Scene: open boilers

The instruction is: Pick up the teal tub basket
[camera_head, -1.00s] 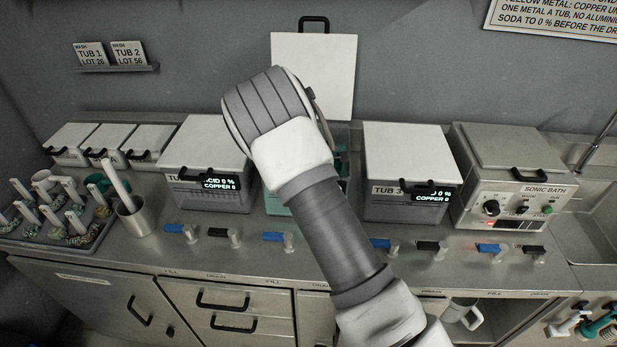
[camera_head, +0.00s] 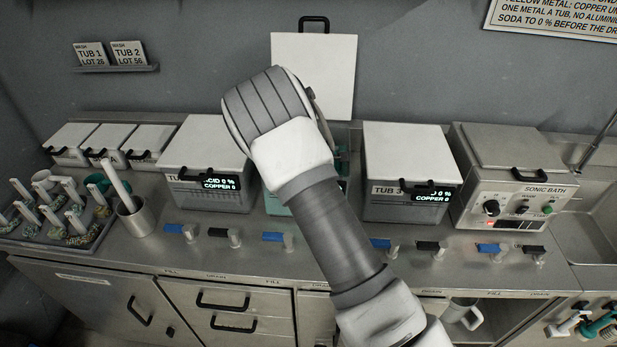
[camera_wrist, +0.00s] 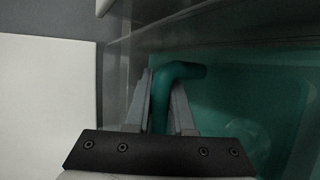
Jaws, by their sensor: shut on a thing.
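The teal tub basket shows in the wrist view as a teal handle (camera_wrist: 185,70) that bends to the right at its top. My gripper (camera_wrist: 163,82) is shut on this handle, with one finger on each side of it. The teal tub (camera_head: 277,206) stands on the counter behind my arm in the head view, mostly hidden by it. Its teal inside (camera_wrist: 255,85) shows in the wrist view, dim and partly shadowed. The tub's white lid (camera_head: 330,70) stands raised. My gripper's fingers are hidden in the head view.
A grey tub with a closed lid (camera_head: 205,145) stands left of the teal one, and Tub 3 (camera_head: 405,155) stands right. The sonic bath (camera_head: 515,195) is further right.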

